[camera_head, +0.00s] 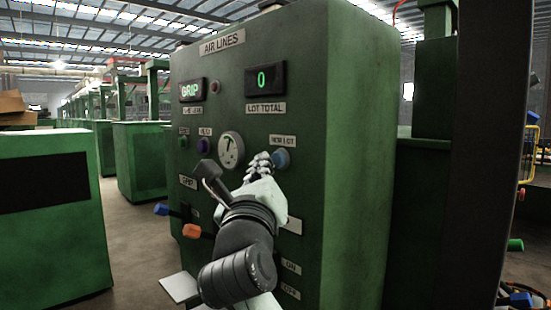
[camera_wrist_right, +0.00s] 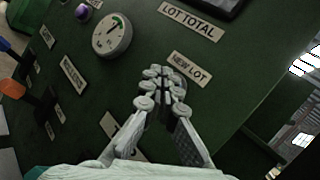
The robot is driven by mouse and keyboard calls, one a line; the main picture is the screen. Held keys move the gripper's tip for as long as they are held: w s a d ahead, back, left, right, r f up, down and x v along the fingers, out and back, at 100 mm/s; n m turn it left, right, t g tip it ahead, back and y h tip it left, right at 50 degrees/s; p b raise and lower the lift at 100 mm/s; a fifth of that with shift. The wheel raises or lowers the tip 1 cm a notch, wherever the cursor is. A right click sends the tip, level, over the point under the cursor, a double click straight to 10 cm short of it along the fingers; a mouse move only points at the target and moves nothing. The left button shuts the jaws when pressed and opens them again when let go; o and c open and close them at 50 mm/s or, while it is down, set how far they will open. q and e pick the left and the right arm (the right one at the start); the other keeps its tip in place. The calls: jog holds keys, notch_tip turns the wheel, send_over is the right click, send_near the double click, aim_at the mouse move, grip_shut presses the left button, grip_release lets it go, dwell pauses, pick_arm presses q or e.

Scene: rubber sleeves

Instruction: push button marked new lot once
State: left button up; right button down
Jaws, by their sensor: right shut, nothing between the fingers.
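The green control panel (camera_head: 262,115) carries a blue round button (camera_head: 281,158) under a label reading NEW LOT (camera_head: 283,141). My right gripper (camera_head: 259,163) is shut and empty, in front of the panel, with its fingertips just left of the blue button in the head view. In the right wrist view the closed fingertips (camera_wrist_right: 166,82) point at the panel just below the NEW LOT label (camera_wrist_right: 190,69). They hide the button there. I cannot tell whether they touch it. My left gripper is not in view.
A round gauge (camera_head: 231,150) and a purple button (camera_head: 204,146) sit left of the blue button. Levers with a blue handle (camera_head: 161,209) and an orange handle (camera_head: 192,231) stick out at the lower left. Another green cabinet (camera_head: 60,245) stands further left.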

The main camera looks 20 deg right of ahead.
jog(key=a, duration=0.1)
jog(key=s+a, duration=0.1)
jog(key=a, duration=0.2)
jog(key=shift+s+a+p, duration=0.35)
dwell(1.0)
